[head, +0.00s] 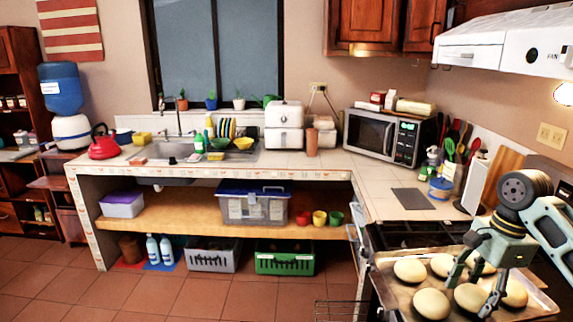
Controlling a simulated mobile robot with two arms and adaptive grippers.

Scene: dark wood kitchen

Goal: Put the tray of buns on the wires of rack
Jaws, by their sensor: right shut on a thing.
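The metal tray of buns (388,283) is at the lower right, in front of the dark stove top. Several round pale buns lie on it, one of them the front left bun (432,304). My right gripper (474,289) comes in from the right, over the tray. Its two fingers are spread around one bun (468,299) and are shut on it. The gripper partly hides the buns behind it. A wire rack (340,309) shows low at the bottom edge, left of the tray; most of it is out of frame. My left gripper is not in view.
The stove top (415,236) lies just behind the tray. A range hood (505,45) hangs above. The counter (340,172) holds a microwave (383,136), a utensil holder and a dark flat board (412,198). The tiled floor (225,290) left of the rack is clear.

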